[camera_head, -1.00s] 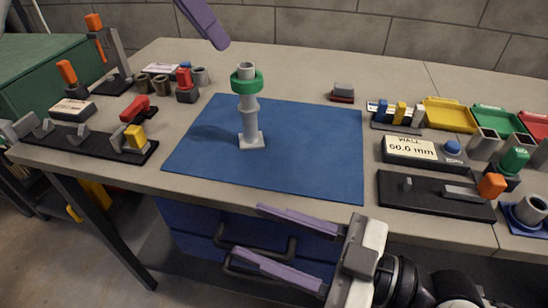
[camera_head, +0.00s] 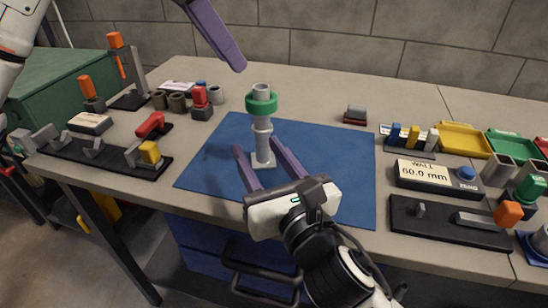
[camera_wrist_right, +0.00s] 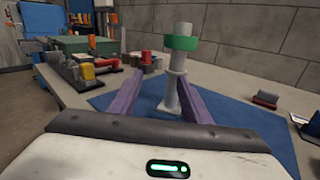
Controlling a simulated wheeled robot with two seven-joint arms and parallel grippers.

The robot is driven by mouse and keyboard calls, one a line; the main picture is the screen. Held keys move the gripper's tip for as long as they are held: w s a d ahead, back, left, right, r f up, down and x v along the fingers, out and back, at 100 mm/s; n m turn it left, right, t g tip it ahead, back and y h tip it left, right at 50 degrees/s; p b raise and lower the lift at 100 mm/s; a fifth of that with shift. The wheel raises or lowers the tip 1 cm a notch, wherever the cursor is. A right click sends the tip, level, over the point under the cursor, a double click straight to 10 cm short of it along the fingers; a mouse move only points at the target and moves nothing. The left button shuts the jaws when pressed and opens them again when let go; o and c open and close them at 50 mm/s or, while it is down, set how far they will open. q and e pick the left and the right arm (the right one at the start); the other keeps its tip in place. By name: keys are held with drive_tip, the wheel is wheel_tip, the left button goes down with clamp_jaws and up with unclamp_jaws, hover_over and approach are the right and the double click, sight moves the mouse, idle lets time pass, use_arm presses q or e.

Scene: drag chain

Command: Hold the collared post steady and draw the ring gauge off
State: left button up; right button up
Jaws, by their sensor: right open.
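The grey collared post (camera_head: 263,140) stands upright on its square foot on the blue mat (camera_head: 335,170). The green ring gauge (camera_head: 261,102) sits around the post near its top. In the right wrist view the post (camera_wrist_right: 171,92) and ring (camera_wrist_right: 181,43) show ahead, between my finger lines. My right gripper (camera_head: 256,146) is open, its two purple fingers on either side of the post's lower part; I cannot tell if they touch it. My left gripper (camera_head: 240,66) is above and behind the post, left of the ring's top; only one purple finger shows clearly, so its opening is unclear.
A display reading 60.0 mm (camera_head: 424,174) and a black slide fixture (camera_head: 450,222) lie to the right. Yellow (camera_head: 463,139) and green trays stand behind them. Clamps (camera_head: 100,150), cups and a red-topped block (camera_head: 201,104) lie left. The mat's right part is clear.

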sight(265, 142)
drive_tip(key=shift+w+d+f+h, duration=0.3)
drive_tip(key=shift+w+d+f, duration=0.05)
drive_tip(key=shift+d+f, duration=0.2)
drive_tip(key=shift+w+d+f+h, duration=0.3)
drive_tip(key=shift+d+f, duration=0.15)
drive_tip(key=shift+d, duration=0.05)
drive_tip(key=shift+w+t, duration=0.3)
drive_tip(key=x, duration=0.9)
drive_tip(key=shift+w+f, duration=0.15)
drive_tip(key=shift+w, duration=0.2)
